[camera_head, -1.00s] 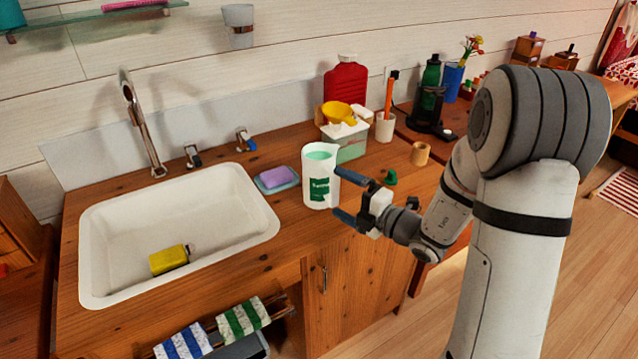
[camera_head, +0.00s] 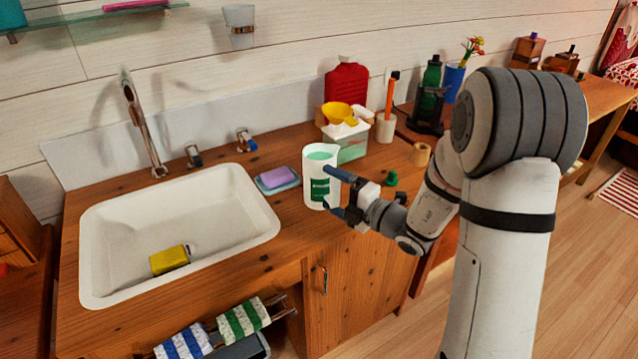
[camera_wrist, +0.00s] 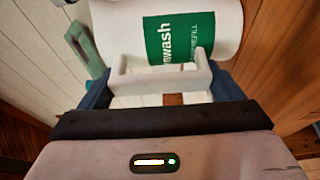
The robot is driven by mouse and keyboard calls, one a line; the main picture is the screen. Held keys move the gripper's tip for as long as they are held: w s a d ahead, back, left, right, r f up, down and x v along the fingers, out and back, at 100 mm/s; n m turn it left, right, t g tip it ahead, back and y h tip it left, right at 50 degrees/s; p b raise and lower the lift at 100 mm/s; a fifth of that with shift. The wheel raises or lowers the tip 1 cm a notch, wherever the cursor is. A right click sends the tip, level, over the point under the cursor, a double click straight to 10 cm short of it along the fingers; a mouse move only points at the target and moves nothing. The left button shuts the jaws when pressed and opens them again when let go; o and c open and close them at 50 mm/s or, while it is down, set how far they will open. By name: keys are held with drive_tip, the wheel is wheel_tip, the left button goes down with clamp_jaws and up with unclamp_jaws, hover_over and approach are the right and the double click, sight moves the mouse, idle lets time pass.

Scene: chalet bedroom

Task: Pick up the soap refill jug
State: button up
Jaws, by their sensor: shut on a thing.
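The soap refill jug (camera_head: 319,183) is white with a green label and green contents at its top. It stands upright on the wooden counter, right of the sink. In the wrist view the jug (camera_wrist: 220,25) lies across the top, its green label partly readable, with its pale handle (camera_wrist: 160,82) between the fingers. My gripper (camera_head: 333,190) is at the jug's right side, shut on it. In the wrist view my gripper's blue fingers (camera_wrist: 162,88) sit on both sides of the handle. The exact contact points are hard to see.
The white sink (camera_head: 95,230) holds a yellow sponge (camera_head: 170,260). A soap dish (camera_head: 277,186) with purple soap sits left of the jug. A box (camera_head: 350,148) with a yellow scoop (camera_head: 340,112) stands behind. A small green item (camera_head: 391,178) and wooden cup (camera_head: 420,154) are to the right.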

drive_tip(key=c, duration=0.4)
drive_tip(key=shift+c, duration=0.2)
drive_tip(key=shift+r, duration=0.15)
